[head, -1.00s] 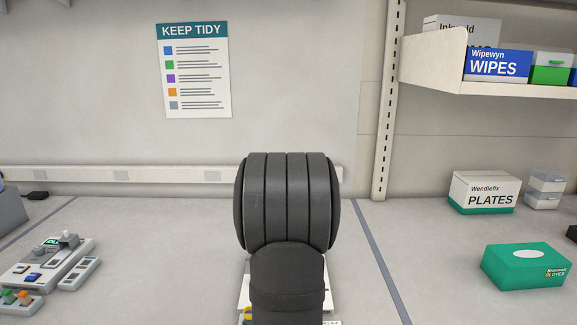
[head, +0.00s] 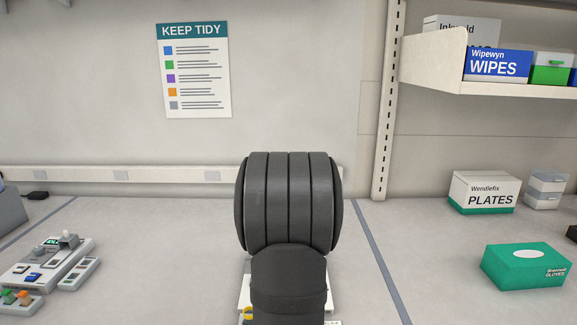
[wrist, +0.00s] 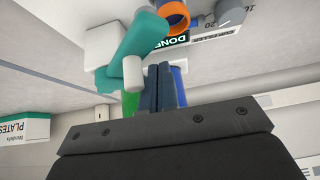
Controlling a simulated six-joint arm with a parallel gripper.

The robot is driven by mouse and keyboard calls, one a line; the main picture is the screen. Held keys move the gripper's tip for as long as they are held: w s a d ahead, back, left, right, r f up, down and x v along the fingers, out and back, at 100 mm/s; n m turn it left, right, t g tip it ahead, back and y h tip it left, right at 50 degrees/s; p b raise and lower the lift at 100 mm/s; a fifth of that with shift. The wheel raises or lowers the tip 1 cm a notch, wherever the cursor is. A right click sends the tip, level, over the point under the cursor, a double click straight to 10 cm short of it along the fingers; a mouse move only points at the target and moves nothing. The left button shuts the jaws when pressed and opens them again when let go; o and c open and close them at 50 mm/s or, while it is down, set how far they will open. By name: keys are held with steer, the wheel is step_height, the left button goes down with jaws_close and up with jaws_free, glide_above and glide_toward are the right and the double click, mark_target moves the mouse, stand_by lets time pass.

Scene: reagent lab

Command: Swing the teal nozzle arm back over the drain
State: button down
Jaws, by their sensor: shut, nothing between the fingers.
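My gripper (wrist: 162,74) is shut and empty, with dark blue fingers just right of the pale cylinder. I cannot tell whether they touch it or the teal arm. No drain can be made out. In the head view my own arm hides the gripper and the nozzle; only edges of a white device (head: 243,288) show.
An orange ring (wrist: 174,16), a DONE label (wrist: 168,42) and a grey knob (wrist: 230,12) are close by. Green (wrist: 130,104) and blue (wrist: 180,86) pieces flank the fingers. A control box (head: 45,262) stands left, a green glove box (head: 524,267) right.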

steer(key=shift+s+d, duration=0.25)
steer(key=shift+s, duration=0.3)
steer(key=shift+s+d, duration=0.25)
steer(key=shift+s, duration=0.25)
steer(key=shift+s+d, duration=1.1)
steer(key=shift+d, duration=0.4)
steer(key=shift+d, duration=0.35)
steer(key=shift+a, duration=0.15)
